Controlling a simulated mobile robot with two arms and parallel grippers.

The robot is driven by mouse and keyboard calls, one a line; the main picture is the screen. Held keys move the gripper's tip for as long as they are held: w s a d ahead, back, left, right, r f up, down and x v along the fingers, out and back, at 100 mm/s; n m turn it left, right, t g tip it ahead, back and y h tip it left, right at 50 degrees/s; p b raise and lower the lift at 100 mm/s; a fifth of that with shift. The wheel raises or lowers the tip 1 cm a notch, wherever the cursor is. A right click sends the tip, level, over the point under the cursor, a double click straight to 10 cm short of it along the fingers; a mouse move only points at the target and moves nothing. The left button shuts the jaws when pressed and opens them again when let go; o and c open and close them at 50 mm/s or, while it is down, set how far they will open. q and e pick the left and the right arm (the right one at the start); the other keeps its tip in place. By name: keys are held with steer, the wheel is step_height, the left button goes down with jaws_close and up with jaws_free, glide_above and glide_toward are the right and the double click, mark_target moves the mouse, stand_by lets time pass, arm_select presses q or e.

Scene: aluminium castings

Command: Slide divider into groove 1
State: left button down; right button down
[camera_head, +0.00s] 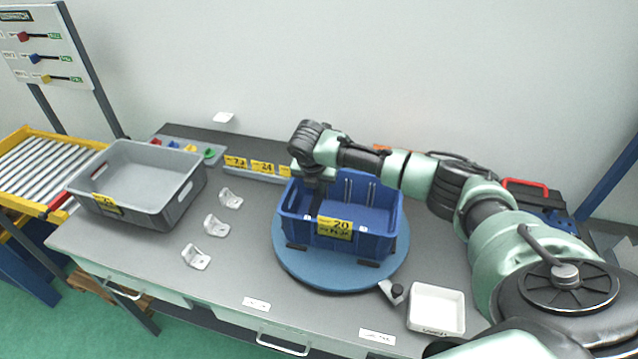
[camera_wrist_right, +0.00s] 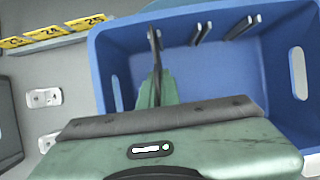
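The blue crate (camera_head: 375,220) stands on a round blue turntable (camera_head: 300,272), with a yellow label marked 20 on its front. Pale upright ribs, which look like groove edges, show on its far inner wall (camera_head: 360,185) and in the right wrist view (camera_wrist_right: 222,28). My right gripper (camera_head: 316,203) points down at the left part of the crate. In the right wrist view its thin dark fingers (camera_wrist_right: 155,38) lie over the crate's inside, left of the ribs. Whether they are open or hold a thin divider cannot be told. No separate divider is clearly visible. My left gripper is not in view.
A grey bin (camera_head: 125,205) stands at left. White brackets (camera_head: 215,226) lie between it and the crate. A rack with yellow labels (camera_head: 262,167) stands behind. A white tray (camera_head: 436,308) and small dark clamp (camera_head: 392,291) are at front right.

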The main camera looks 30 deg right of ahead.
steer(key=shift+f+b, duration=0.55)
steer(key=shift+f, duration=0.85)
steer(key=c, duration=1.6)
jaws_free()
steer(key=shift+o, duration=0.2)
steer(key=b+v, duration=0.2)
steer(key=v, duration=0.5)
steer(key=shift+s+a+r, duration=0.15)
steer(key=shift+r, duration=0.15)
